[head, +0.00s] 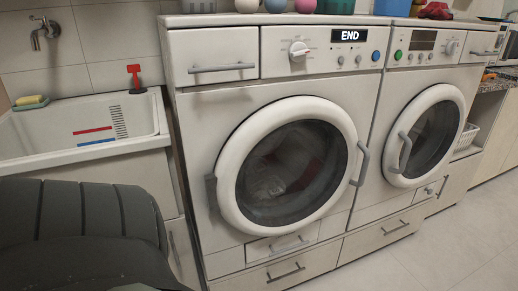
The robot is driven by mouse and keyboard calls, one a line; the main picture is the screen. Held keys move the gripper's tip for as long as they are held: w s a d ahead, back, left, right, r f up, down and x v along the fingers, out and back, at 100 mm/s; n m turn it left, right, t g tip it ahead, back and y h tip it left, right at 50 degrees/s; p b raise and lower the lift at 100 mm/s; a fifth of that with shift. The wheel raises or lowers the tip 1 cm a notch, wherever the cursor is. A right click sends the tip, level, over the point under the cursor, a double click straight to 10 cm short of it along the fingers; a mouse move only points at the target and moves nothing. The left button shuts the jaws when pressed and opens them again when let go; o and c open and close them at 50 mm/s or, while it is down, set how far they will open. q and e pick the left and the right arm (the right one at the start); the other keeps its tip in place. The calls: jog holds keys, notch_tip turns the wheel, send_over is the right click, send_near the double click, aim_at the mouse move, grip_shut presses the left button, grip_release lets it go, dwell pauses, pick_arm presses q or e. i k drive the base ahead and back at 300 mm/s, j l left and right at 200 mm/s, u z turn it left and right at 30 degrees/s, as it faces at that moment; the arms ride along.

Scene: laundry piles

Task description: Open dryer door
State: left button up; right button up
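Two white front-loading machines stand side by side, and no label tells which is the dryer. The left machine (190,120) shows "END" on its display (350,36). Its round door (231,150) is closed, with a grey handle (361,163) on the right rim and a hinge (211,192) on the left. Dim cloth shows behind its dark glass. The right machine (370,210) also has a closed round door (440,94), with a grey handle (405,152) on its left rim. Neither gripper is in view, and nothing touches either handle.
A white sink (60,112) with a tap (45,32) stands at the left. Drawers (285,271) run under the machines. A white basket (467,137) sits to the right. Coloured items stand on top. The floor (440,245) at the lower right is clear.

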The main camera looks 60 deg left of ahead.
aim_at(221, 187)
jog(key=u, duration=1.4)
